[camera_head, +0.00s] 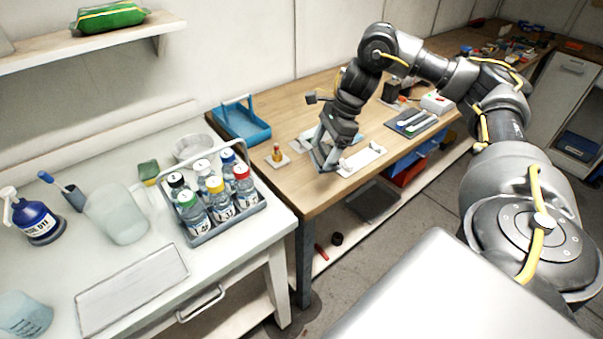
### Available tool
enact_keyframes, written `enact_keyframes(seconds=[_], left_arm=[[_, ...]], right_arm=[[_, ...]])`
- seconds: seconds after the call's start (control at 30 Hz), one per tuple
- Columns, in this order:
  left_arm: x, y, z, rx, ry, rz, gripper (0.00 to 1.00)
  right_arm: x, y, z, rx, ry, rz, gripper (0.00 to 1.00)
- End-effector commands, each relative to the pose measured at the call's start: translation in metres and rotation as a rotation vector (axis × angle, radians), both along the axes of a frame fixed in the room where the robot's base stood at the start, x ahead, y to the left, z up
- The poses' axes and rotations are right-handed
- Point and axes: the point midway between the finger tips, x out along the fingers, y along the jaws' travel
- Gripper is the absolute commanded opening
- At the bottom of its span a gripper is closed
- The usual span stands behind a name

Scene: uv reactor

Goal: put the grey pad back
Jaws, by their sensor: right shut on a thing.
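My right gripper (328,163) reaches down over the wooden bench (285,95), near its front edge. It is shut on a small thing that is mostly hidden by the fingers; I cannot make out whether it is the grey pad. A small pale grey piece (343,163) shows right beside the fingertips. A white flat plate (364,160) lies just right of the gripper. My left gripper is not in view.
A blue tray (243,121) and a small amber bottle on a square (277,154) stand left of the gripper. A dark mat with white tools (411,122) lies to the right. A bottle carrier (226,222) stands on the white table at the near left.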

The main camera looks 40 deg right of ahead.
Motion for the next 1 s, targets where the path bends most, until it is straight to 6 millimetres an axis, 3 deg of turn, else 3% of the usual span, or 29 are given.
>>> enact_keyframes(seconds=[0.1,0.23,0.57,0.8,1.0], left_arm=[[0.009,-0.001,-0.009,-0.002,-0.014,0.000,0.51],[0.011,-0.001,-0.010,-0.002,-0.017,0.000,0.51],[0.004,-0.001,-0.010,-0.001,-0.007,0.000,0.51],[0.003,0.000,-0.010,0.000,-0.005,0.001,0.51],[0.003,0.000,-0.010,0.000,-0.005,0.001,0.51]], right_arm=[[0.015,0.018,-0.027,0.002,0.005,0.002,0.54],[0.027,0.030,-0.044,0.003,0.003,0.003,0.54],[0.036,0.038,-0.056,0.000,-0.001,0.003,0.54],[0.038,0.042,-0.083,0.002,0.004,0.003,0.54],[0.038,0.042,-0.091,0.001,0.000,0.002,0.54]])
